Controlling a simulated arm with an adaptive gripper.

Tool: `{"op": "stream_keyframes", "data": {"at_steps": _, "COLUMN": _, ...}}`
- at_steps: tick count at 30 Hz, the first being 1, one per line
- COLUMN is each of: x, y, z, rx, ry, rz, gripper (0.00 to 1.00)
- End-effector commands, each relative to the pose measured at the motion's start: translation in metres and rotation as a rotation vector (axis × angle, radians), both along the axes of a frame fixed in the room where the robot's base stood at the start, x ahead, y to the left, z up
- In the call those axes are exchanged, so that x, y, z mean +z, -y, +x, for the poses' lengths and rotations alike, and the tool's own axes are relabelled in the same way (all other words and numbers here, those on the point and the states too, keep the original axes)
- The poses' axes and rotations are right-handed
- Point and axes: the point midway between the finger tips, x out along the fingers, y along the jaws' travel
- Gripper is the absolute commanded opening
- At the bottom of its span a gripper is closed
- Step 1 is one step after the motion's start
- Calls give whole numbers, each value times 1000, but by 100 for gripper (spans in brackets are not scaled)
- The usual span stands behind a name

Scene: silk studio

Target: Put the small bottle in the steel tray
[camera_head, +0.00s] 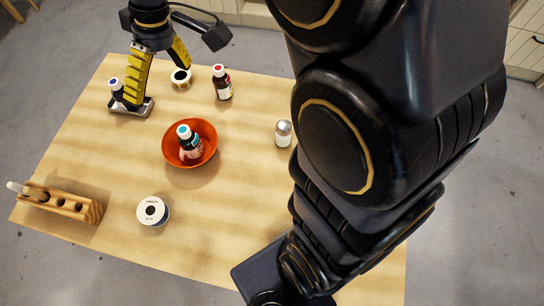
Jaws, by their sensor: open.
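The left finger reaches down over the tray, just right of this bottle, and hides part of both. I cannot tell whether the finger touches the bottle. The right finger is raised, and nothing shows between the fingers.
An orange bowl (206,153) holds a teal-capped bottle (189,145). A red-capped bottle (222,86), a tape roll (180,78), a grey-capped jar (283,135), a white-topped round container (152,212) and a wooden rack (75,207) stand around the table (235,225). My arm covers the right side.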

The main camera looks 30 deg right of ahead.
Motion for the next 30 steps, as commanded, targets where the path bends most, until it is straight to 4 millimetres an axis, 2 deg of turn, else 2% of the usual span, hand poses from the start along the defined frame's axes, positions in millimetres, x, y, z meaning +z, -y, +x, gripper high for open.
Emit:
{"op": "stream_keyframes", "data": {"at_steps": 1, "x": 5, "y": 7, "z": -27, "rx": -50, "ry": -18, "rz": -33, "gripper": 80}}
{"op": "stream_keyframes", "data": {"at_steps": 6, "x": 5, "y": 31, "z": -109, "rx": -237, "ry": -88, "rz": -151, "gripper": 80}}
{"op": "stream_keyframes", "data": {"at_steps": 9, "x": 2, "y": 45, "z": -149, "rx": -341, "ry": -107, "rz": -216, "gripper": 80}}
{"op": "stream_keyframes", "data": {"at_steps": 12, "x": -3, "y": 56, "z": -179, "rx": -426, "ry": -124, "rz": -267, "gripper": 80}}
{"op": "stream_keyframes", "data": {"at_steps": 15, "x": -8, "y": 62, "z": -198, "rx": -481, "ry": -139, "rz": -297, "gripper": 80}}
{"op": "stream_keyframes", "data": {"at_steps": 18, "x": -11, "y": 65, "z": -207, "rx": -508, "ry": -147, "rz": -311, "gripper": 80}}
{"op": "stream_keyframes", "data": {"at_steps": 30, "x": -11, "y": 65, "z": -207, "rx": -510, "ry": -149, "rz": -311, "gripper": 80}}
